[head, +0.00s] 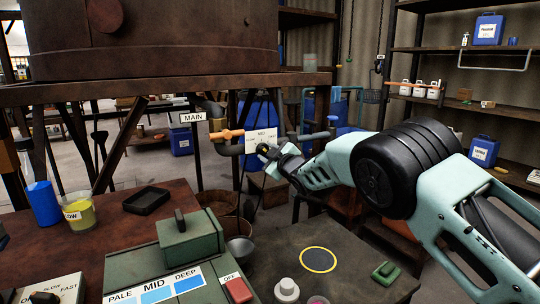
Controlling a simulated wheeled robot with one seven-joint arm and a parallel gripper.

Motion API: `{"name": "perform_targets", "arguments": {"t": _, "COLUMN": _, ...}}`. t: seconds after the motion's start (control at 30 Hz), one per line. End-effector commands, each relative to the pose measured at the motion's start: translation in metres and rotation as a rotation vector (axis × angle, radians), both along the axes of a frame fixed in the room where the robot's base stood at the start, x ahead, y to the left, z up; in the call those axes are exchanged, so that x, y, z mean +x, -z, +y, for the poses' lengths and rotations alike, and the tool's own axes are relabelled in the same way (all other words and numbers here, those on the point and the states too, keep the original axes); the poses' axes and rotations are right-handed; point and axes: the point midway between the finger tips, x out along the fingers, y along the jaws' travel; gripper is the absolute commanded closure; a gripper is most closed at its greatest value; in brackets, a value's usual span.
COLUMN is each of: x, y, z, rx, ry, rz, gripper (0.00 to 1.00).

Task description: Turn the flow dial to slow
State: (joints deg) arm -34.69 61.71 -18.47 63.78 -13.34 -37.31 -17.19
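My gripper (264,153) is at the picture's middle, far from that panel, beyond the tables and pointing left. It is in front of or beside a white plate with small markings (261,136), which I cannot read. I cannot tell whether the fingers are apart or touch anything.
A green box with a PALE, MID, DEEP strip (155,287) and a red OFF switch (238,290) stands right of the dial panel. A yellow cup (80,212) and black tray (147,201) stand behind.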

Motion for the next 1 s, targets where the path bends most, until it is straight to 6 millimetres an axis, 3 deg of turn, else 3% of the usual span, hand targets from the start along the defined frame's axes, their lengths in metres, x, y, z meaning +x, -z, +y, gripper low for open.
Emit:
{"name": "perform_targets", "arguments": {"t": 0.17, "x": -0.005, "y": 0.0, "z": -0.004, "rx": 0.001, "ry": 0.0, "rz": 0.001, "gripper": 0.65}}
{"name": "perform_targets", "arguments": {"t": 0.37, "x": -0.025, "y": -0.001, "z": -0.018, "rx": 0.0, "ry": 0.001, "rz": 0.002, "gripper": 0.65}}
{"name": "perform_targets", "arguments": {"t": 1.0, "x": -0.121, "y": 0.0, "z": -0.082, "rx": 0.0, "ry": 0.001, "rz": 0.002, "gripper": 0.65}}
